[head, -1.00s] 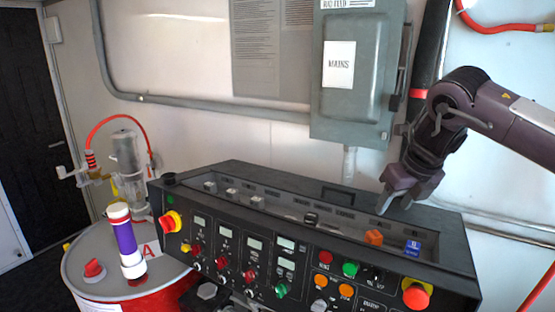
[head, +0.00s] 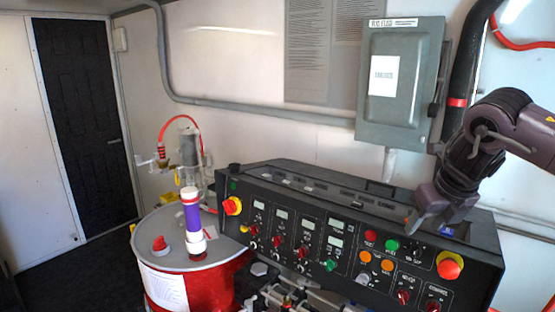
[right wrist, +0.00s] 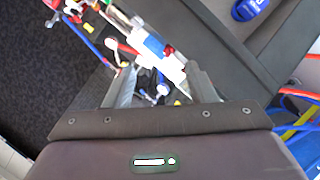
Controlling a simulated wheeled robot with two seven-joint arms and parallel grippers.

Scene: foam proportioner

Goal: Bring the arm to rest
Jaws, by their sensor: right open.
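My right arm comes in from the right in the head view. Its dark gripper (head: 420,224) hangs over the right part of the control console's (head: 320,188) top edge. The gripper is open and holds nothing that I can see. In the right wrist view its two fingers (right wrist: 162,88) stand apart, with hoses and fittings showing blurred beyond them. I cannot tell in the head view whether the fingertips touch the console. My left gripper is out of view.
A red emergency button (head: 450,268) sits on the console's right front, near my gripper. A grey mains box (head: 400,85) hangs on the wall behind. A red drum (head: 215,284) with a purple-banded cylinder (head: 192,216) stands left. Floor near the black door (head: 75,125) looks clear.

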